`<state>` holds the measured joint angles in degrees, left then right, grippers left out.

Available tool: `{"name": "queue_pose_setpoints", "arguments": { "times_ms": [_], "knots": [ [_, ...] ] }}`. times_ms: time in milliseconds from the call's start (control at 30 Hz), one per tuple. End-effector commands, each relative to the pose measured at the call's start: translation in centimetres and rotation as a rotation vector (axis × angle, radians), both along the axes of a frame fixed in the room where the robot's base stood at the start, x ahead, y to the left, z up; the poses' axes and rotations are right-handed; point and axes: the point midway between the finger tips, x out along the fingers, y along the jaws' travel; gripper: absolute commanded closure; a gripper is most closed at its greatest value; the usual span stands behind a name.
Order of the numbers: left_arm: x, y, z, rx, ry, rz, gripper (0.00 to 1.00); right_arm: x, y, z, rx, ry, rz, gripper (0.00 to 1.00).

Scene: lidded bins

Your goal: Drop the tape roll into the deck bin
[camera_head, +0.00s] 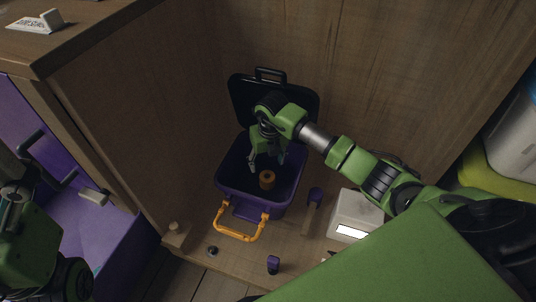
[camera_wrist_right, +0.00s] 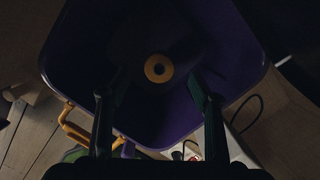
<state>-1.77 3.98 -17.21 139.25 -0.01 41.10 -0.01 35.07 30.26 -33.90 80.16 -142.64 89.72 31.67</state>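The tape roll (camera_head: 267,180) is a small orange-yellow ring. It lies inside the purple deck bin (camera_head: 240,205), whose dark lid (camera_head: 312,100) stands open at the back. The roll also shows in the right wrist view (camera_wrist_right: 158,68), against the bin's dark inside. My right gripper (camera_head: 266,168) reaches down into the bin opening. In the right wrist view its two fingers (camera_wrist_right: 157,90) are spread wide and the roll shows beyond them, apart from both. My left gripper (camera_head: 75,172) is at the left edge, open and empty, in front of a purple surface.
The bin's orange handle (camera_head: 240,236) sticks out at the front. A white box (camera_head: 352,215) stands right of the bin. Small purple-topped (camera_head: 273,264) and dark (camera_head: 212,251) items lie in front. Wooden walls (camera_head: 140,110) close off the left and back.

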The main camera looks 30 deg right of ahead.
Motion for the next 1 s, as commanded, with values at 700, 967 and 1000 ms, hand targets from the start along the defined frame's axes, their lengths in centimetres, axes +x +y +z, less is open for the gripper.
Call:
{"name": "queue_pose_setpoints", "arguments": {
  "times_ms": [700,967,1000],
  "knots": [
    [0.0,0.0,0.0,0.0,0.0,0.0,0.0,-0.9,0.1,7.1,-0.001,-0.005,0.001,0.43],
    [0.0,0.0,0.0,0.0,0.0,0.0,0.0,-1.6,0.2,11.1,0.0,-0.002,0.0,0.43],
    [0.0,0.0,0.0,0.0,0.0,0.0,0.0,-1.6,0.2,11.4,0.0,-0.001,0.0,0.43]
  ]
}}
